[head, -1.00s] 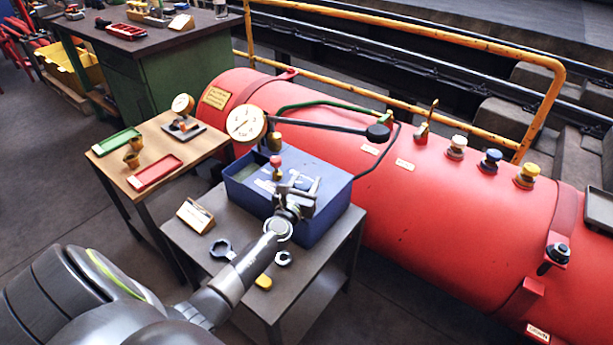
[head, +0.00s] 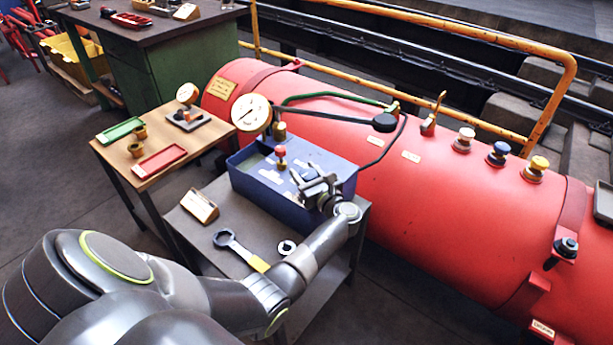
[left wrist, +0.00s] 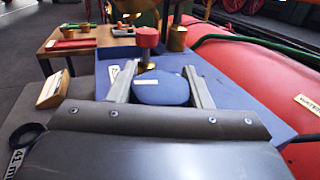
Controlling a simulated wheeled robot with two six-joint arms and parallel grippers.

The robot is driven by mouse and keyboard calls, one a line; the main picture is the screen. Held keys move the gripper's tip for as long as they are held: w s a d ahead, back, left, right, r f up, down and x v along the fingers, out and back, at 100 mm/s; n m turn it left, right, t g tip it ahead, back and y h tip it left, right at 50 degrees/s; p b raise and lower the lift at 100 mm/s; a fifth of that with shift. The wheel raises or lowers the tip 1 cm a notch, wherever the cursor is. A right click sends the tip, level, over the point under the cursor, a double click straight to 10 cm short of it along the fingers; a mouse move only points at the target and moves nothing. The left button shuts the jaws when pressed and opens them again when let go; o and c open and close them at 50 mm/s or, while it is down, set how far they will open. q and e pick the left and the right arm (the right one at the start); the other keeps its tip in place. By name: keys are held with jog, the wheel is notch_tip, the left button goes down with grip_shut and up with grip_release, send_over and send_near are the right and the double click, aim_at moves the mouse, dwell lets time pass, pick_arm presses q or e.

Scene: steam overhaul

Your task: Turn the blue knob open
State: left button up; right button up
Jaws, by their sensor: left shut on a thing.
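The blue knob (left wrist: 160,88) is a round cap with a white mark. In the left wrist view it sits between the two fingers of my left gripper (left wrist: 158,72), which is shut on it. In the head view the left gripper (head: 307,178) is over the top of a blue box (head: 280,202), and the fingers hide most of the knob. A red knob (head: 281,153) on a brass stem stands just beyond it; it also shows in the left wrist view (left wrist: 147,37). My right gripper is not in view.
The box stands on a grey table (head: 215,222) with a wrench (head: 240,248), a nut (head: 287,247) and a label stand (head: 200,207). A gauge (head: 252,113) rises behind. The red tank (head: 430,200) carries white, blue and yellow knobs. A wooden table (head: 115,155) is at left.

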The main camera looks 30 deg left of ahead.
pick_arm(q)
jog(key=shift+n+g+y+b, duration=0.35)
jog(key=shift+n+g, duration=0.25)
jog(key=shift+g, duration=0.3)
jog(key=shift+s+a+n+g+y+b, duration=0.1)
jog(key=shift+n+g+y+b, duration=0.15)
jog(key=shift+n+g+b, duration=0.45)
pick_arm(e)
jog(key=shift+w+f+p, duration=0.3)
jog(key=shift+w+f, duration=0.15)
pick_arm(q)
jog(key=shift+r, duration=0.1)
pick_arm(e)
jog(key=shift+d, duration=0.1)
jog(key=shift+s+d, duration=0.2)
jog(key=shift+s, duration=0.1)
pick_arm(q)
jog(key=o, duration=0.8)
jog(key=shift+o, duration=1)
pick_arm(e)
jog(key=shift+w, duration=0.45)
